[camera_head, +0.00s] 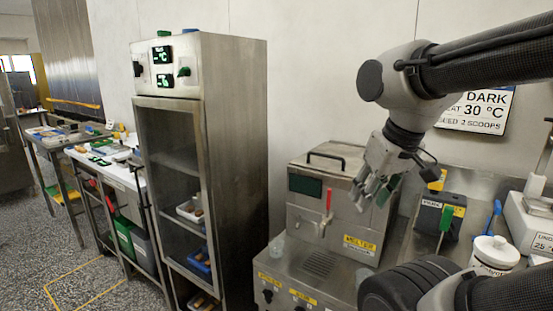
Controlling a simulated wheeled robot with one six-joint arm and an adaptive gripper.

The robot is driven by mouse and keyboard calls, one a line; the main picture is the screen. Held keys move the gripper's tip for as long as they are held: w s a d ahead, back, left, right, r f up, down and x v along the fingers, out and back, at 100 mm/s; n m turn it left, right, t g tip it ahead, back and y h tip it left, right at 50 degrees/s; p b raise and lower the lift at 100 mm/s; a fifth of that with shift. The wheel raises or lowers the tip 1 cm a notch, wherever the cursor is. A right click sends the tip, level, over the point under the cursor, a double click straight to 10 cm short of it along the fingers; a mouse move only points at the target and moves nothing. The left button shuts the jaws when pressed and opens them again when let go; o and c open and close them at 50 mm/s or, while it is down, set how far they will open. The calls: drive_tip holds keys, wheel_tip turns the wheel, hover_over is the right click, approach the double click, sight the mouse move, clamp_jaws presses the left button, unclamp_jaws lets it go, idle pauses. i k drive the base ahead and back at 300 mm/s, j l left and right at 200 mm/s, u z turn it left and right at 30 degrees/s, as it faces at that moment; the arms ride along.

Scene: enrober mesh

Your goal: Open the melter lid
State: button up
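The melter (352,224) is a steel box with a dark display, a red-handled tap and a yellow MELTER label, right of the picture's middle. Its lid (345,163) lies flat on top and looks closed. A black bar handle (325,156) stands at the lid's left part. My gripper (371,196) hangs in front of the melter's upper right side, pointing down, to the right of and lower in the picture than the handle. Its fingers look spread, with nothing seen between them. It covers part of the lid's right end. I cannot tell its distance from the melter.
A tall steel cabinet (235,160) stands left of the melter. At the right are a dark container with a green scoop (445,220), a white lidded pot (494,254) and a scale (530,221). A sign (478,110) hangs behind my arm. Space above the handle looks clear.

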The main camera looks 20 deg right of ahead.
sight(347, 161)
drive_tip(key=i+j+z, duration=0.2)
drive_tip(key=j, duration=0.15)
drive_tip(key=i+j+z, duration=0.1)
drive_tip(key=j+z, duration=0.15)
drive_tip(key=j, duration=0.15)
drive_tip(key=i+j+z, duration=0.2)
drive_tip(key=j, duration=0.2)
drive_tip(key=k, duration=0.1)
